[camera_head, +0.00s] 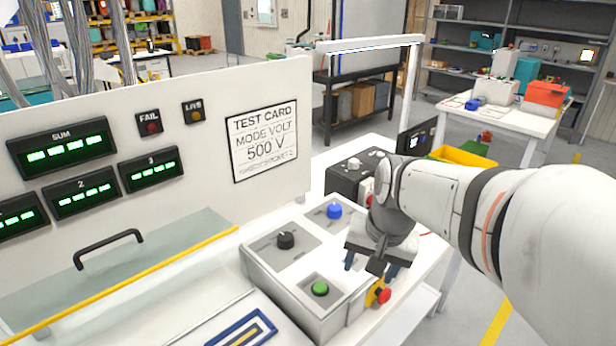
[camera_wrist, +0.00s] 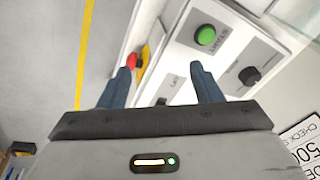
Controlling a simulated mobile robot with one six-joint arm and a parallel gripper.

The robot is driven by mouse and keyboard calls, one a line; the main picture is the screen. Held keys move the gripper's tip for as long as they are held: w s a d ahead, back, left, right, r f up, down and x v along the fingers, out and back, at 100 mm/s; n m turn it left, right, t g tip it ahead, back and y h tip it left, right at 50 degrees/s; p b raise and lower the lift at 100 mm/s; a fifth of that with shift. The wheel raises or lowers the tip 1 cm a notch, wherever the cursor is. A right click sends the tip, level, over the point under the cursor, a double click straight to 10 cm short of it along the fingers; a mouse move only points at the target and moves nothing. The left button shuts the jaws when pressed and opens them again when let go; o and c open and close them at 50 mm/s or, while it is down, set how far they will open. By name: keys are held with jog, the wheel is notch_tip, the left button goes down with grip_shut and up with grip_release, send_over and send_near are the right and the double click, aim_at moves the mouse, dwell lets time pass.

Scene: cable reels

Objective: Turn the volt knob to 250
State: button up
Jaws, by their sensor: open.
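The grey control box (camera_head: 262,268) stands on the white bench. Its top carries a black knob (camera_head: 285,240), a blue knob (camera_head: 333,211) and a green button (camera_head: 320,288). I cannot read which knob is marked volt, nor its scale. My gripper (camera_head: 370,266) hangs over the right part of the box, jaws apart, hiding that part in the head view. In the wrist view, my gripper (camera_wrist: 163,78) has a pale labelled plate and a small dark part (camera_wrist: 160,101) between its fingers, partly covered.
A red stop button (camera_head: 383,295) on yellow sits on the box's side, close to my gripper. The upright white panel (camera_head: 200,90) behind holds green displays and a card (camera_head: 262,141) reading "MODE VOLT 500 V". A dark device (camera_head: 350,177) stands behind the box.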

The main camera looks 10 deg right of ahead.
jog(key=w+r+m+y+p, duration=0.1)
jog(key=w+r+m, duration=0.1)
jog(key=w+m, duration=0.9)
jog(key=m+y+p, duration=0.2)
jog(key=m, duration=0.5)
send_near(336, 207)
jog(key=f, duration=0.2)
jog(key=x, duration=0.7)
jog(key=shift+w+a, duration=0.15)
jog(key=shift+a, duration=0.3)
jog(key=shift+c, duration=0.5)
